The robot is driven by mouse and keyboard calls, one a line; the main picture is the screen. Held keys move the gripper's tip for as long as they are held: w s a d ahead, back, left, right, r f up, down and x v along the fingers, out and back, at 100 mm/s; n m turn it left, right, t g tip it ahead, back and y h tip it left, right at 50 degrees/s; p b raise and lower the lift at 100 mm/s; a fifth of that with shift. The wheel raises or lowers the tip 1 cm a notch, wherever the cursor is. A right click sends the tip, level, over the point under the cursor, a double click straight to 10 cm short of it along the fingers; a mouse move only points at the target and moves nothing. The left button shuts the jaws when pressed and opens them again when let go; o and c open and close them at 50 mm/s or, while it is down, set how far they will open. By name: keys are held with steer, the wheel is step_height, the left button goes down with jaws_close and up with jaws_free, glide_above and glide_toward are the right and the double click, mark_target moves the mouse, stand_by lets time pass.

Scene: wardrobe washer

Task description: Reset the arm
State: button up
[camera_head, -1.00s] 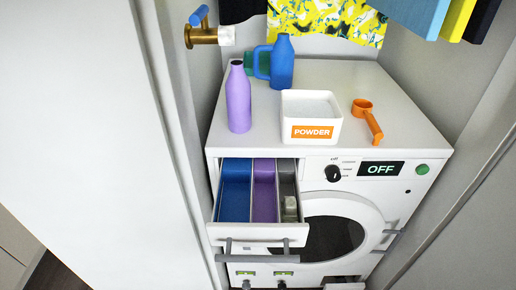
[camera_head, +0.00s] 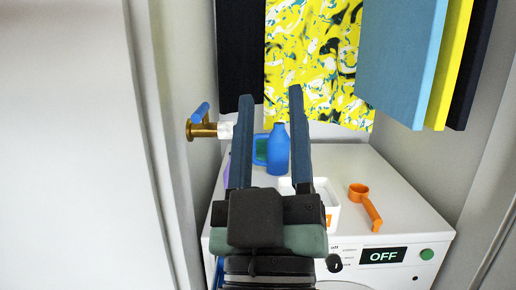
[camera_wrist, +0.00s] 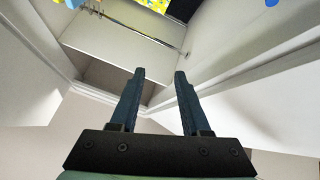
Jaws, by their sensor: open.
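My gripper (camera_head: 270,92) is raised in front of the washer in the head view, its two long blue-grey fingers pointing up and wide apart. Nothing is between the fingers. It also shows open and empty in the wrist view (camera_wrist: 158,72). The white washing machine (camera_head: 400,205) stands behind my gripper, with its display (camera_head: 383,256) reading OFF. My arm hides most of the washer's front, including most of the drawer region and door.
A purple bottle is mostly hidden. A brass tap (camera_head: 203,129) is on the left wall. Clothes (camera_head: 402,60) hang above.

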steer(key=s+r+m+p, duration=0.1)
steer(key=s+r+p, duration=0.1)
steer(key=r+p, duration=1)
steer(key=s+a+r+m+t+y+p, duration=0.1)
steer(key=s+r+m+p, duration=0.1)
steer(key=r+p, duration=1.1)
step_height(320, 180, up, 10)
steer(key=shift+s+a+r, duration=0.1)
steer(key=shift+s+a, duration=0.05)
steer(key=shift+s, duration=0.3)
step_height(320, 180, down, 70)
steer(key=b, duration=6.9)
steer(key=shift+s, duration=0.2)
steer(key=shift+r, duration=0.1)
